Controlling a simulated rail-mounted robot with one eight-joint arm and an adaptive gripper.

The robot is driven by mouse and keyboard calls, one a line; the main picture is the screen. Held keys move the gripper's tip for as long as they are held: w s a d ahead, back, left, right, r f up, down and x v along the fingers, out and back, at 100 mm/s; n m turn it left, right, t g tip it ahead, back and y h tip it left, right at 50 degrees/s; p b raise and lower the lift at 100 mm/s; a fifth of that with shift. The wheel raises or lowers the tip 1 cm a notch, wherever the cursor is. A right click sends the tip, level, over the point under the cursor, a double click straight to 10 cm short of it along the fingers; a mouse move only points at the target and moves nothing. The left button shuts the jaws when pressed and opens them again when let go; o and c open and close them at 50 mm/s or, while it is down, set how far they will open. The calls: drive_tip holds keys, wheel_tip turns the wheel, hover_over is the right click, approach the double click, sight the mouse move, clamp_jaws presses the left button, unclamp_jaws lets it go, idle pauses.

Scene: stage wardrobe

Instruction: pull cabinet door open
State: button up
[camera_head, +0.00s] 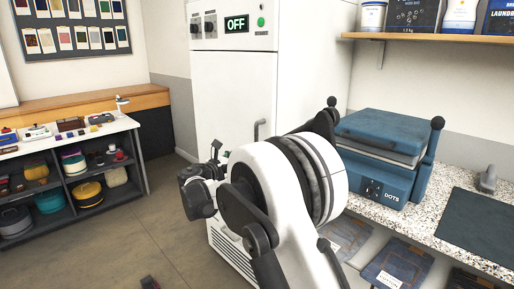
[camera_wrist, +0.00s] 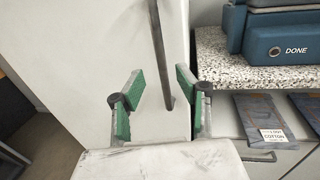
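The tall white cabinet (camera_head: 232,95) stands at the centre of the head view, with an "OFF" display and knobs at its top. Its door front looks shut. A grey upright bar handle (camera_head: 260,130) shows on the door, partly hidden by my arm. In the wrist view the dark handle (camera_wrist: 157,45) runs down from the top edge and ends between my gripper's fingers. My gripper (camera_wrist: 160,82) is open, with a green-padded finger on each side of the handle and a gap to each. I cannot tell the depth between fingertips and handle. My arm hides the door's lower part in the head view.
A speckled counter (camera_head: 466,204) with a blue press (camera_head: 385,150) stands right of the cabinet, close to my arm. Folded jeans packs (camera_head: 398,262) lie below it. A shelf unit (camera_head: 139,160) stands at the left. The floor (camera_head: 150,235) between is mostly clear.

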drive_tip(key=b+x, duration=0.1)
drive_tip(key=x, duration=0.9)
drive_tip(key=shift+d, duration=0.1)
drive_tip(key=shift+c, duration=0.2)
clamp_jaws()
